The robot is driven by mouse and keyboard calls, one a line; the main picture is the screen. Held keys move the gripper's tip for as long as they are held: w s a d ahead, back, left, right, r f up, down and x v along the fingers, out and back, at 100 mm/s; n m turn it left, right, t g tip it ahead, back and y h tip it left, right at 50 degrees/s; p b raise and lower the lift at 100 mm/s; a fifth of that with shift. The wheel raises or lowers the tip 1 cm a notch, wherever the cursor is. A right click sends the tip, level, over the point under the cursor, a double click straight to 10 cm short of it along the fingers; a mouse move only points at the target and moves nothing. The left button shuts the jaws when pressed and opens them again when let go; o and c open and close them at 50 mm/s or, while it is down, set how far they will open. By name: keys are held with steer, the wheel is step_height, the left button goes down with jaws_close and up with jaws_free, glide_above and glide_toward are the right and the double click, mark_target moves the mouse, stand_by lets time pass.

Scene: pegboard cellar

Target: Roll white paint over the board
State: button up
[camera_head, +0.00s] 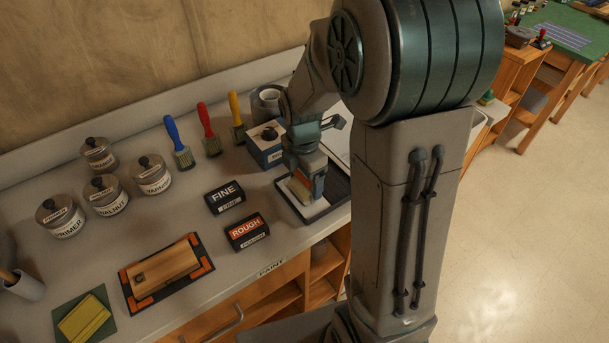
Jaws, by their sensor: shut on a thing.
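The wooden board (165,266) lies flat on a black mat with orange corner marks (140,303) at the front left of the bench. Its top looks bare wood. My gripper (312,176) is at the right, over a black paint tray (340,192) with white in it. It is shut on what looks like the paint roller (302,188), mostly hidden by the gripper. The roller is down in the tray, at or just over the white paint; I cannot tell if it touches.
Black blocks marked FINE (225,197) and ROUGH (246,232) lie between tray and board. Blue (178,142), red (208,130) and yellow (236,117) brushes stand behind, with several lidded tins (152,175) at left. A blue-white box (266,146) stands beside the gripper. A yellow sponge (84,319) lies front left.

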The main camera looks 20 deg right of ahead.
stand_by(0.4)
steer(key=shift+r+p, duration=2.75)
steer(key=shift+r, duration=0.75)
